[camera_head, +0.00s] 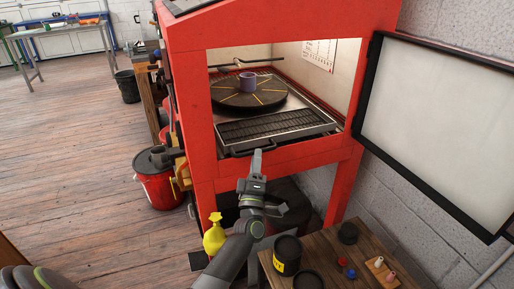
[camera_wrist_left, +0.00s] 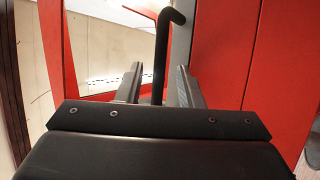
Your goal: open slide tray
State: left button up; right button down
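The slide tray (camera_head: 312,119) is a metal tray inside the red cabinet, with a dark grate (camera_head: 270,124) at its front and a round dark turntable (camera_head: 225,97) behind. A black bar handle (camera_head: 238,152) runs along the tray's front edge. My left gripper (camera_head: 257,158) is at this handle, reaching up from below in the head view. In the left wrist view, the black handle (camera_wrist_left: 161,55) stands between the two fingers of my left gripper (camera_wrist_left: 158,88), with gaps visible beside it. My right gripper is not in view.
The red cabinet (camera_head: 195,110) frames the tray, and its door panel (camera_head: 440,130) hangs open at the right. A wooden table (camera_head: 330,245) with jars stands below right.

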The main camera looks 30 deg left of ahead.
pick_arm(q)
jog(key=shift+x, duration=1.6)
grip_shut()
